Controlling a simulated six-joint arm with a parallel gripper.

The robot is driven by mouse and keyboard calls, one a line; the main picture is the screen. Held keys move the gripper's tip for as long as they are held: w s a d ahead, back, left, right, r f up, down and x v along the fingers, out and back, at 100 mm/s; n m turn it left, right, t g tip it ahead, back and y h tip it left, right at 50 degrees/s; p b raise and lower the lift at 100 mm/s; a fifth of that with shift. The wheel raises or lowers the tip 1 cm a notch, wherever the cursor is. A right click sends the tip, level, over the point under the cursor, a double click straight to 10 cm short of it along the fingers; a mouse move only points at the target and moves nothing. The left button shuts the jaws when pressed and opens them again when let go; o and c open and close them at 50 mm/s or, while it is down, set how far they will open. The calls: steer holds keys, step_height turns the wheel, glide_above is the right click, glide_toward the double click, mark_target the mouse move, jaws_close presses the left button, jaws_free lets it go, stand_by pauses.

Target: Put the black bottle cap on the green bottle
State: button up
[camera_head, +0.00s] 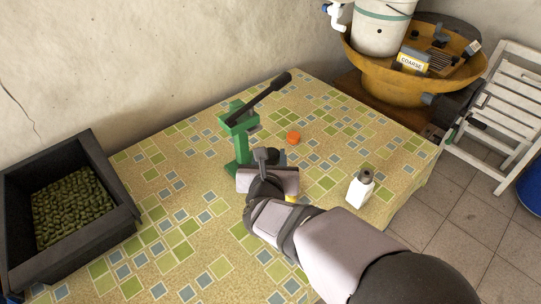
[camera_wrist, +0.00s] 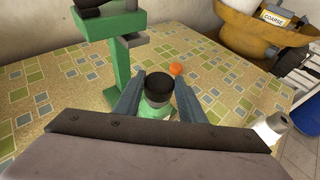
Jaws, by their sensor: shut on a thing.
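In the wrist view, the black bottle cap (camera_wrist: 158,82) is between my fingertips. My gripper (camera_wrist: 158,86) is shut on it. The green bottle (camera_wrist: 152,138) shows directly below the cap, between my fingers. The cap lines up with the bottle's top in this view. I cannot tell whether it is seated on the neck or just above it. In the head view, my gripper (camera_head: 268,158) is just right of the green press, and my own wrist hides the green bottle.
A green lever press (camera_head: 240,135) stands close on the left. An orange cap (camera_head: 293,137) lies behind my gripper. A white bottle (camera_head: 360,190) stands at the right. A black crate (camera_head: 122,190) of green produce is at the far left. The table's front left is clear.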

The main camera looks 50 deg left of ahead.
steer(key=shift+f+b, duration=0.5)
steer(key=shift+b, duration=0.25)
steer(key=o, duration=1)
steer(key=shift+r, duration=0.2)
steer(key=shift+r+p, duration=0.45)
steer(key=shift+p, duration=0.45)
steer(key=shift+s+d, duration=0.25)
steer(key=shift+s, duration=0.05)
steer(key=b+v, duration=0.1)
steer(key=v, duration=1)
steer(key=shift+d+b, duration=0.2)
steer(key=shift+b, duration=0.2)
